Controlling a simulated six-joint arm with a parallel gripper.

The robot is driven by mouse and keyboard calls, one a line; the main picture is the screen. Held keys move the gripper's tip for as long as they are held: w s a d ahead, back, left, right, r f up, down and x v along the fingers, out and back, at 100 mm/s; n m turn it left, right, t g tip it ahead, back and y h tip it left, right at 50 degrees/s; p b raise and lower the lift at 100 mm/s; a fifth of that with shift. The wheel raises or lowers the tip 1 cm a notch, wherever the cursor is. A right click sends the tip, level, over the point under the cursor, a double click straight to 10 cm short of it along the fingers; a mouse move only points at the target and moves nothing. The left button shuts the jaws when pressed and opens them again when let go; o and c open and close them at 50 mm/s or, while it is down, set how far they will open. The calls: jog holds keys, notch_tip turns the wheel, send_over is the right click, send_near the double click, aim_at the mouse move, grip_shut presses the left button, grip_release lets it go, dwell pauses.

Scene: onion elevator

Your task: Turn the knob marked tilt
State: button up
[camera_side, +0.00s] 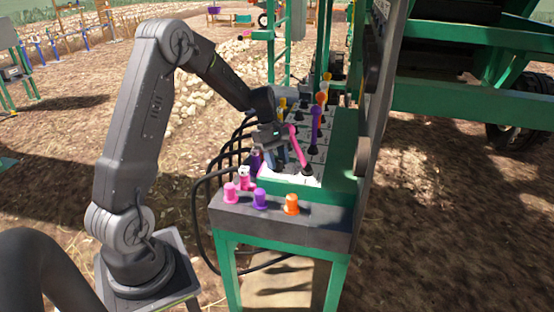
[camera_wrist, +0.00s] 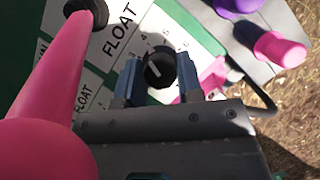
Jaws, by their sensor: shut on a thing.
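A black round knob (camera_wrist: 160,67) with a white pointer line sits on a white dial plate with numbers around it, in the wrist view. The pointer slants toward the upper left. My gripper (camera_wrist: 157,76) has one blue-grey finger on each side of the knob and is shut on it. No word "tilt" is readable; the plates beside it read "FLOAT". In the side view my gripper (camera_side: 277,158) is down at the left part of the control panel (camera_side: 290,188), and the knob is hidden there.
A pink lever (camera_side: 297,145) rises close to my gripper and fills the left of the wrist view (camera_wrist: 55,95). A purple lever (camera_side: 316,122) stands behind it. Pink (camera_side: 230,192), purple (camera_side: 260,198) and orange (camera_side: 291,204) caps stand on the front ledge. Black cables loop at the left.

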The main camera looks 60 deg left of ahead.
jog(key=o, duration=0.9)
jog(key=shift+r, duration=0.1)
jog(key=v, duration=1.3)
jog(key=shift+a+r, duration=0.1)
jog(key=shift+r, duration=0.2)
